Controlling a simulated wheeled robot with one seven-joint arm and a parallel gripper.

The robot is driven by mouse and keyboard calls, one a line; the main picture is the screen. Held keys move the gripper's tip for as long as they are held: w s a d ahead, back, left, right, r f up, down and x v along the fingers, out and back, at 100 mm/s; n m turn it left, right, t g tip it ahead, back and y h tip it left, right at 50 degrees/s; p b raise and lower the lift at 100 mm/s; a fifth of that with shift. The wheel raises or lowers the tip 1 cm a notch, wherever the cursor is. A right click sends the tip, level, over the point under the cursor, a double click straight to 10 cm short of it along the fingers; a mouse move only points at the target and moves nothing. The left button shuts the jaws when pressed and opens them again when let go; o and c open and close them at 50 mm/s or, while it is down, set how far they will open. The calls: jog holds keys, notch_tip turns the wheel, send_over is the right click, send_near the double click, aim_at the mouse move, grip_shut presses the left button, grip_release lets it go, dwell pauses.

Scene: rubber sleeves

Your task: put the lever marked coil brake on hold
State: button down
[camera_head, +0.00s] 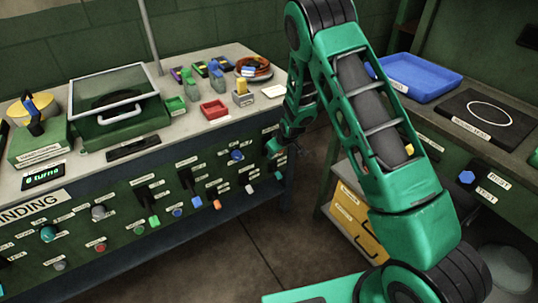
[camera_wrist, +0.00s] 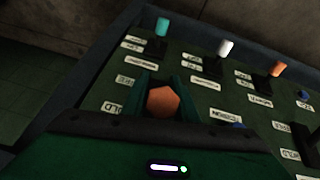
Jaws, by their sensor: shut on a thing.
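My gripper (camera_wrist: 162,92) is shut on an orange hexagonal knob-end (camera_wrist: 163,102), seen end-on between the two green fingers in the wrist view. Its stem and base are hidden by my gripper. Small white plates beside it appear to read FREE (camera_wrist: 125,80) and HOLD (camera_wrist: 112,108). I cannot read a coil brake plate clearly, nor tell which setting the held control is at. In the head view my gripper (camera_head: 273,147) is at the right end of the green panel's upper row, and the held control is hidden there.
Close by on the panel stand a teal-tipped lever (camera_wrist: 162,27), a white-tipped lever (camera_wrist: 225,47) and another orange-tipped lever (camera_wrist: 278,69). A blue knob (camera_head: 237,155) sits left of my gripper in the head view. The bench top (camera_head: 192,130) above carries trays and small parts.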

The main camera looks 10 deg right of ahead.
aim_at(281, 152)
jog(key=shift+w+a+r, duration=0.1)
jog(key=shift+w+r, duration=0.1)
jog(key=shift+w, duration=0.05)
jog(key=c, duration=1.4)
grip_release()
jog(key=shift+f, duration=0.1)
jog(key=shift+s, duration=0.15)
jog(key=v, duration=1)
jog(key=shift+s+r, duration=0.15)
jog(key=shift+r, duration=0.1)
